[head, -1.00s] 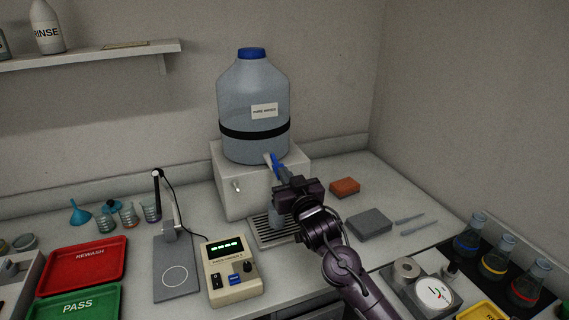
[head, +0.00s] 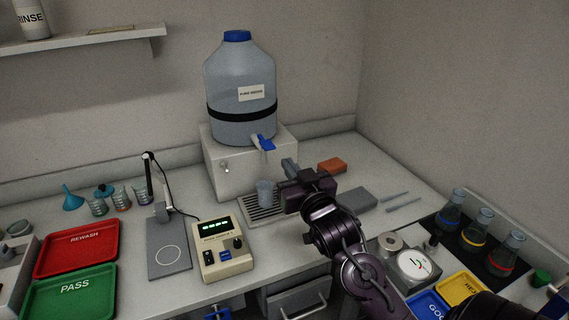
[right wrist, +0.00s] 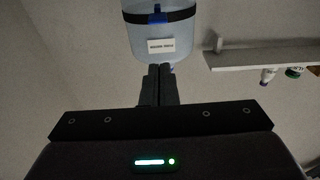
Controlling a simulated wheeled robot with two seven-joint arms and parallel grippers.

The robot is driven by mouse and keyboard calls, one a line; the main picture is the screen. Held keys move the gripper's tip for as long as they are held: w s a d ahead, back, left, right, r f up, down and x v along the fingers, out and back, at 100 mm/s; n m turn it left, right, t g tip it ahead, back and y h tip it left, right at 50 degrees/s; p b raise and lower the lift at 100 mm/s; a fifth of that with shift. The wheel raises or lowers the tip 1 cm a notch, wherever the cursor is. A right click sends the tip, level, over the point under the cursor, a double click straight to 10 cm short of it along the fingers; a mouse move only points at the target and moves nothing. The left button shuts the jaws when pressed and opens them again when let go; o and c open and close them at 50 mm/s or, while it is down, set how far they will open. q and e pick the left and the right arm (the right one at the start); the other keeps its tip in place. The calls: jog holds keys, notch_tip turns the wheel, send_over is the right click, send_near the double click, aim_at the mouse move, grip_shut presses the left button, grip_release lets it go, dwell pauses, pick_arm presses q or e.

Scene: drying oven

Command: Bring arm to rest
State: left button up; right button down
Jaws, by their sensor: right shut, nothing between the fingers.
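My right gripper (head: 289,166) is shut and empty. In the head view it is just right of the drip tray, in front of the white stand. In the right wrist view its two fingers (right wrist: 159,84) are together, pointing toward the large bottle (right wrist: 160,28). The bottle (head: 240,90) sits on the white stand (head: 215,168), with a blue tap (head: 264,143) at its base. A clear beaker (head: 265,192) stands on the drip tray (head: 255,213) under the tap, apart from my gripper.
A meter (head: 221,250) and a grey stand plate (head: 169,257) are left of the tray. The red REWASH tray (head: 60,262) and green PASS tray (head: 50,307) lie further left. A grey block (head: 355,200), orange sponge (head: 332,166), and flasks (head: 478,228) are right of my arm.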

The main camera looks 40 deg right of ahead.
pick_arm(q)
jog(key=shift+s, duration=0.3)
pick_arm(e)
jog(key=s+a+f+n+g+y, duration=0.1)
jog(key=s+a+f+g, duration=0.25)
jog(key=f, duration=0.45)
jog(key=s+a+f+n+g+y, duration=0.1)
jog(key=s+a+f+g+y, duration=0.1)
jog(key=a+f+g, duration=0.4)
jog(key=s+a+f+n+g+y, duration=0.1)
jog(key=s+a+f+g, duration=0.3)
jog(key=s, duration=0.3)
jog(key=s+a+f+n+g, duration=0.2)
jog(key=s+a+f, duration=0.1)
jog(key=s+f, duration=0.35)
notch_tip(320, 180, down, 27)
jog(key=s, duration=0.1)
jog(key=s+d+f+g, duration=0.1)
jog(key=s+d+f, duration=0.1)
jog(key=s+f, duration=0.8)
jog(key=s+d+f+g, duration=0.1)
jog(key=s+f, duration=0.9)
jog(key=shift+s+d, duration=0.3)
jog(key=shift+d, duration=0.05)
